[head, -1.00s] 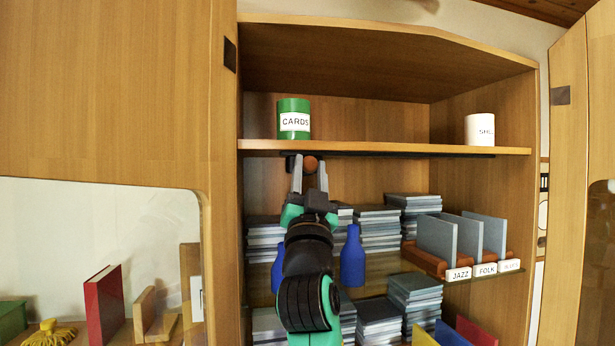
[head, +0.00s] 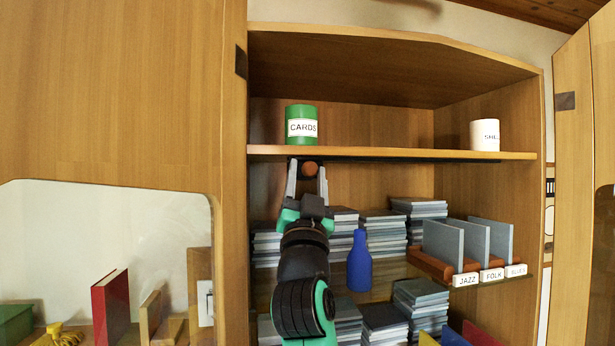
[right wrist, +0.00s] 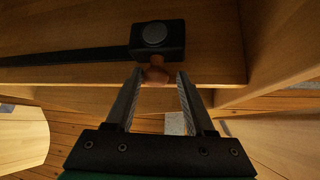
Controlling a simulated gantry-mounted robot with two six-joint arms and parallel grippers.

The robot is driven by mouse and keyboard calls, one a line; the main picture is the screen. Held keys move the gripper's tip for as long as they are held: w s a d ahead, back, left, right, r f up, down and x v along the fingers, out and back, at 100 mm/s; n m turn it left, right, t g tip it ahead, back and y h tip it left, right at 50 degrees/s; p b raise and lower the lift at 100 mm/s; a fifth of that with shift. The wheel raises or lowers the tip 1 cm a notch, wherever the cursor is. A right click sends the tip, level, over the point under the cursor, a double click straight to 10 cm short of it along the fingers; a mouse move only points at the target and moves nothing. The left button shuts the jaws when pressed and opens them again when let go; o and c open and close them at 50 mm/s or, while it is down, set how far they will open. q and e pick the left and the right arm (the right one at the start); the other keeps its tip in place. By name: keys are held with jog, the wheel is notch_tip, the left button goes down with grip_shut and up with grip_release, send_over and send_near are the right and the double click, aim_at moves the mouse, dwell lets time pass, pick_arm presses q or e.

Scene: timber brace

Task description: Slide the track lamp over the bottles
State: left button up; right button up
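The track lamp shows as a black block with a brown-orange round knob (head: 310,168) under the upper shelf, near the left end of the black track (head: 400,154). In the right wrist view the black block (right wrist: 157,40) sits above the knob (right wrist: 155,76). My right gripper (head: 307,172) is open, its fingers on either side of the knob. In the right wrist view the knob lies close to the left finger, with a gap to the right one; contact is unclear. A blue bottle (head: 359,262) stands on the lower shelf, right of my arm. My left gripper is out of view.
A green CARDS can (head: 301,124) and a white can (head: 484,135) stand on the upper shelf (head: 390,152). Stacks of grey cases (head: 383,235) and a labelled rack (head: 431,264) fill the shelf below. Cabinet doors flank both sides.

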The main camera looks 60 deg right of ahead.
jog(key=shift+a+f, duration=0.1)
jog(key=b+v, duration=0.3)
jog(key=v, duration=0.8)
jog(key=shift+a+b, duration=0.15)
jog(key=shift+b, duration=0.15)
jog(key=shift+s+f, duration=0.1)
